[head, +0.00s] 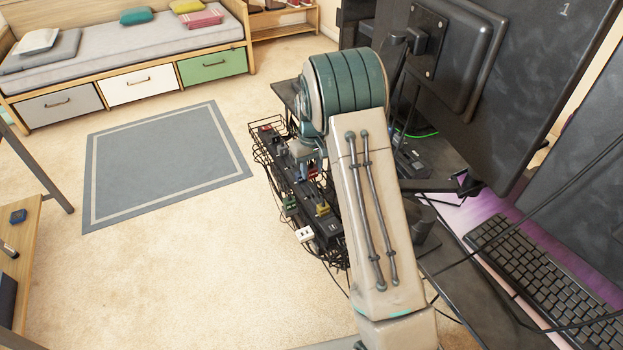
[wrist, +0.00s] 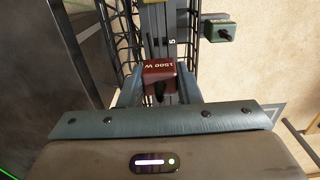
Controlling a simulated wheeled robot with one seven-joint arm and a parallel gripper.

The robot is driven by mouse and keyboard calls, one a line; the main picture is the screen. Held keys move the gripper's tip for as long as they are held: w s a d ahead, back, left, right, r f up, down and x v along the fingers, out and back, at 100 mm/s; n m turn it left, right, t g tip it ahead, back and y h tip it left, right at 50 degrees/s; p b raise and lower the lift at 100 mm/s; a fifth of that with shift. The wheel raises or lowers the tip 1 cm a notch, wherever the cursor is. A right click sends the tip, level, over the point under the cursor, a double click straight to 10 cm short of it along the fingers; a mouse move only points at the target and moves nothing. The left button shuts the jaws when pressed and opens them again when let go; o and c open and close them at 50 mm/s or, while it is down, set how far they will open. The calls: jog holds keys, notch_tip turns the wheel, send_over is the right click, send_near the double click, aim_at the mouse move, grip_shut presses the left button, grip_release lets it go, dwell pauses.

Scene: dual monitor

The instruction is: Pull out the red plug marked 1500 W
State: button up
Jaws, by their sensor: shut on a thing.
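The red plug (wrist: 162,76), marked 1500 W, sits between the two fingers of my gripper (wrist: 161,92) in the wrist view. The fingers are closed on its sides, and its dark cord end faces the camera. The black power strip (wrist: 158,42) runs behind it, with a "5" printed on it. I cannot tell whether the plug's pins are still in the strip. In the head view my gripper (head: 305,170) points down at the power strip (head: 325,228) in the wire basket, and my arm hides part of that area.
A green plug (head: 290,205), a yellow plug (head: 322,209) and a white plug (head: 304,235) are along the strip. The wire tray (head: 262,150) hangs at the desk's edge. Monitors (head: 480,70) and a keyboard (head: 545,270) are to the right. Open floor lies left.

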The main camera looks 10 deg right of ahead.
aim_at(312, 167)
jog(key=shift+r+p, duration=1.55)
jog(key=shift+r, duration=1.35)
